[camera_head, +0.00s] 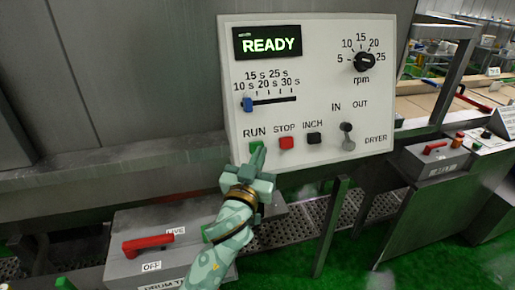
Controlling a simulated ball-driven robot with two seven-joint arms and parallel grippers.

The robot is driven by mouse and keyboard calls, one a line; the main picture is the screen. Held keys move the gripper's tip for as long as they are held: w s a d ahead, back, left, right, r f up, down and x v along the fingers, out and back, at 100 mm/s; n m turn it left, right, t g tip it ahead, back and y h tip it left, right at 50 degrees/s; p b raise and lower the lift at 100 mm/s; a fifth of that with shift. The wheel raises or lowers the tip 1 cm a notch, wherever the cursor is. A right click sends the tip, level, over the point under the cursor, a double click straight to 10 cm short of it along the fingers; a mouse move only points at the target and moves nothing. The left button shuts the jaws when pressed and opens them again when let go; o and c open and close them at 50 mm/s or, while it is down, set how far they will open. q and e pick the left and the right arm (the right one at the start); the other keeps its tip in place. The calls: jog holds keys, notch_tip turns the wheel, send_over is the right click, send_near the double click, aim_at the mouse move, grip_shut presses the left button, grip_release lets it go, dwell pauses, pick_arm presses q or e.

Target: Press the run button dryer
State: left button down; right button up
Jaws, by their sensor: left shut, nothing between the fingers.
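The dryer control panel (310,80) is a white tilted box with a display (267,43) reading READY. The green run button (255,146) sits at its lower left under the label RUN, partly covered by my gripper. My left gripper (257,160) is shut and empty, with its fingertips at the lower edge of the run button. Whether they touch it I cannot tell. The red stop button (286,142) is just right of the fingertips. My right gripper is not in view.
A black inch button (314,139), an IN/OUT lever (348,137), an rpm knob (364,62) and a blue time slider (248,104) are on the panel. A grey box with a red handle (148,243) stands below left. Another red-handled box (435,158) stands at right.

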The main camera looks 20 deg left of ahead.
pick_arm(q)
jog(key=shift+w, duration=0.1)
jog(key=shift+w+a+f, duration=0.15)
jog(key=shift+w+a, duration=0.1)
